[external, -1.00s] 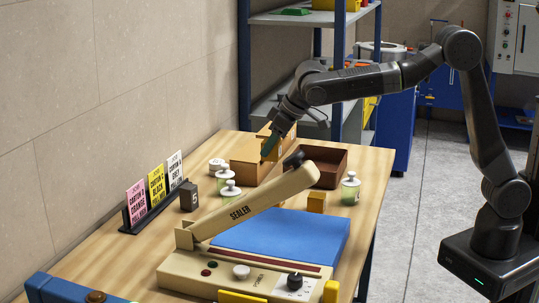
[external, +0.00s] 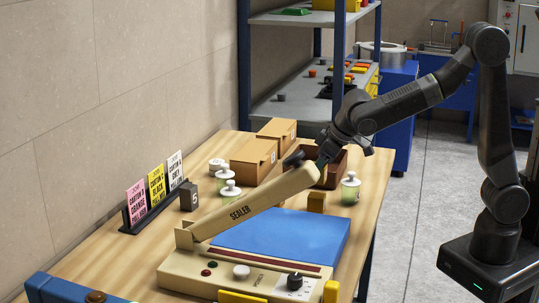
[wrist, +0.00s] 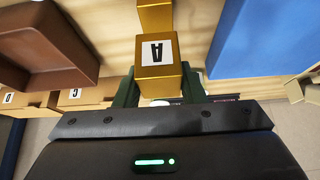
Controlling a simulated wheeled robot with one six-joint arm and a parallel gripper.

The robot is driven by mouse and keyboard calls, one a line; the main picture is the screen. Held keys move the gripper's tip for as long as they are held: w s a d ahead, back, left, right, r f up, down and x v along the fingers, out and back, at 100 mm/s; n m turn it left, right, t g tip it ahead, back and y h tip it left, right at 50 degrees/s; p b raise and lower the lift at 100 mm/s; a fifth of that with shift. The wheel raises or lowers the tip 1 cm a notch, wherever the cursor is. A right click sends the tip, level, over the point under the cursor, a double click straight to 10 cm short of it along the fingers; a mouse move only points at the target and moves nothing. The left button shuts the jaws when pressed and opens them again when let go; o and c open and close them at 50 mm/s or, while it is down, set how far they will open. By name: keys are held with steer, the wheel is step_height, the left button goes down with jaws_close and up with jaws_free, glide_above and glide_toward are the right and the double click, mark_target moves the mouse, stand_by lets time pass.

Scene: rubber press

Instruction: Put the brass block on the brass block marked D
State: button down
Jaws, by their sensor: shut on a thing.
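My gripper (wrist: 160,80) is shut on a brass block (wrist: 157,78), one green finger on each side. Its face carries a white label with an A, upside down in the wrist view. A second brass block (wrist: 155,17) shows just beyond it, cut off by the top edge; no letter is visible on it. In the external view a brass block (external: 316,202) stands on the table beside the blue pad. My gripper (external: 323,160) is above and behind that block, near the sealer's raised end. The held block is hidden there.
The raised sealer arm (external: 255,203) and blue pad (external: 280,236) are close by. A brown tray (external: 337,176), a glass jar (external: 350,190) and cardboard boxes (external: 254,158) surround the area; the wrist view shows boxes marked C (wrist: 83,97) and D (wrist: 30,98).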

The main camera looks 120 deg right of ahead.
mark_target(317, 181)
steer(key=shift+f, duration=1.8)
steer(key=shift+f, duration=0.2)
steer(key=c, duration=0.9)
jaws_free()
steer(key=shift+a+r, duration=0.1)
steer(key=shift+r, duration=0.3)
steer(key=v, duration=1.1)
steer(key=shift+s+a+r, duration=0.1)
steer(key=shift+s+r, duration=0.1)
